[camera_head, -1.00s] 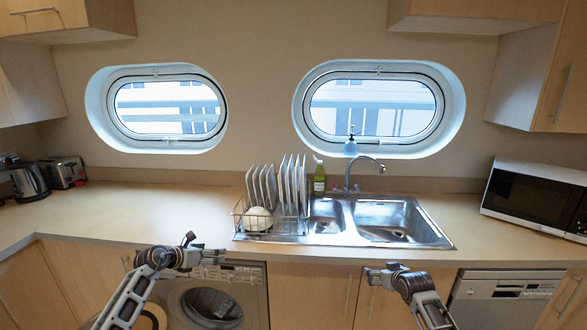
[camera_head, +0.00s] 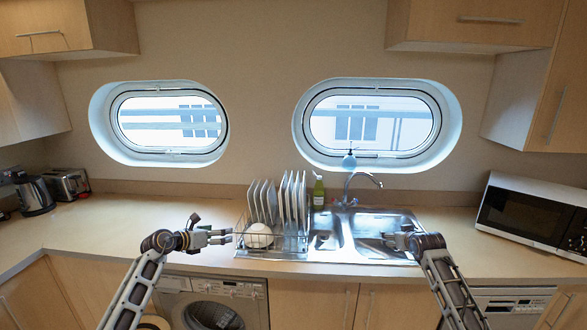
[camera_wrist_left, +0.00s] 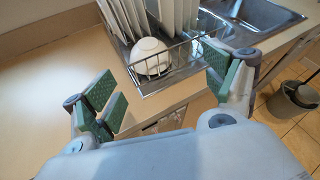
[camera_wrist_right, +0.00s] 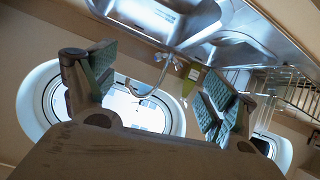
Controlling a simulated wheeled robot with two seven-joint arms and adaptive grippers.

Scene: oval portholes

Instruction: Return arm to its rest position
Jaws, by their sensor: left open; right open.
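My right gripper (camera_head: 388,240) is open and empty in the head view, in front of the right sink basin. Its spread green-padded fingers show in the right wrist view (camera_wrist_right: 155,95), with the sink and tap beyond them. My left gripper (camera_head: 229,236) is at the counter's front edge, just left of the dish rack. In the left wrist view (camera_wrist_left: 165,90) its fingers are wide apart with nothing between them, and the rack lies beyond. Whether either gripper touches the counter or sink cannot be told.
The wire dish rack (camera_head: 272,253) holds several upright plates and a white bowl (camera_head: 259,235). The sink (camera_head: 372,222) has a curved tap (camera_head: 362,176) and a green bottle (camera_head: 318,191) behind it. A microwave (camera_head: 534,211) stands at right, a kettle (camera_head: 34,193) at left. The left counter (camera_head: 110,220) is clear.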

